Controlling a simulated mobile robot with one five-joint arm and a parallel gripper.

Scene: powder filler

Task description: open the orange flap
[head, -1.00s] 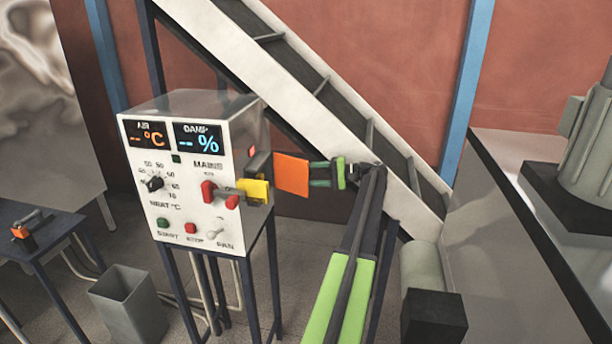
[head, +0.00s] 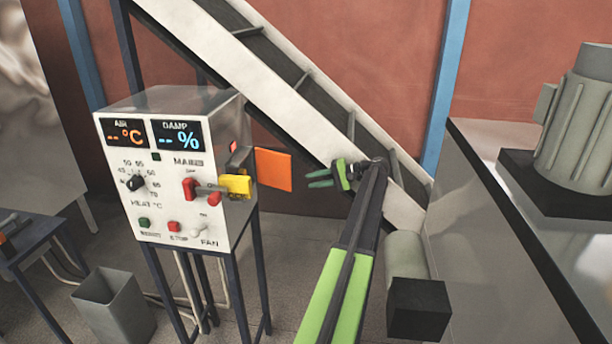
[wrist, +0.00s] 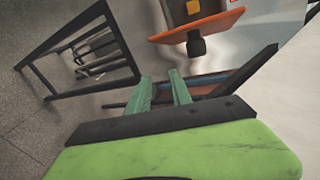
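The orange flap (head: 273,169) stands out to the right from the side of the grey control box (head: 168,180), swung away from the dark housing (head: 240,158) beside it. It also shows at the top of the wrist view (wrist: 198,26), seen at a slant. My gripper (head: 308,179) is to the right of the flap, apart from it, with a clear gap between. Its two green fingers are spread and empty, as the wrist view (wrist: 162,90) also shows.
A sloping conveyor (head: 290,85) runs behind my arm. A grey bin (head: 115,305) stands on the floor at left. A metal bench (head: 520,210) is at right.

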